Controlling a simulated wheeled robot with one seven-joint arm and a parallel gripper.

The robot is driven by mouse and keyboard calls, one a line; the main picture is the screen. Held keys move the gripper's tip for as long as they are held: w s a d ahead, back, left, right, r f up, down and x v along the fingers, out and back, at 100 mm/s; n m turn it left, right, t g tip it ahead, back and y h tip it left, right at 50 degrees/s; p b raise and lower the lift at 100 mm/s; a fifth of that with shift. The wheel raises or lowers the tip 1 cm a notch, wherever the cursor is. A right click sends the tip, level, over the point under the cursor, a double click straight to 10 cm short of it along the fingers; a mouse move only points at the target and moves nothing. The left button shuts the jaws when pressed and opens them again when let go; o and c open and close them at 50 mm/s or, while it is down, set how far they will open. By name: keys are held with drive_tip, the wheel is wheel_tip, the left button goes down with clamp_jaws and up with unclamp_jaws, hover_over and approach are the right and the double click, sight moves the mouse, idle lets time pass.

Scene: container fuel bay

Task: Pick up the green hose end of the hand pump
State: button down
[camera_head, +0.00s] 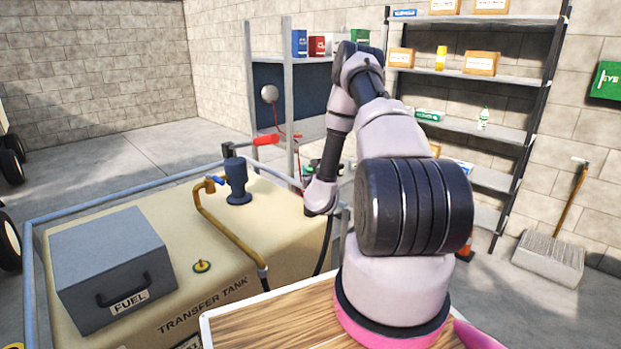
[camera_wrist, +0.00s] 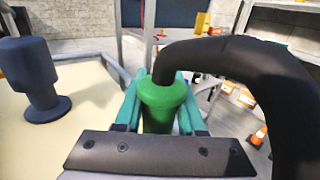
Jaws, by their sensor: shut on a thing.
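The green hose end (camera_wrist: 160,112) stands between the two teal fingers of my gripper (camera_wrist: 158,82) in the wrist view. The fingers are shut on it, one on each side. A thick black hose (camera_wrist: 235,52) leaves its top and bends over to the right. In the head view my gripper (camera_head: 314,172) is beyond the tank's right side, partly hidden by my arm, and the green end cannot be made out clearly. A dark blue-grey pump-like body (camera_head: 237,182) stands on the tank; it also shows in the wrist view (camera_wrist: 32,78).
The cream transfer tank (camera_head: 215,285) carries a grey fuel box (camera_head: 110,262) and a yellow pipe (camera_head: 228,232). A blue-grey rail (camera_head: 120,194) runs around it. A wooden top (camera_head: 270,325) is in front. Shelving (camera_head: 470,75) stands behind. Open floor lies at the left.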

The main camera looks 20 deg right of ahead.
wheel_tip(320, 180, up, 10)
idle(0.6)
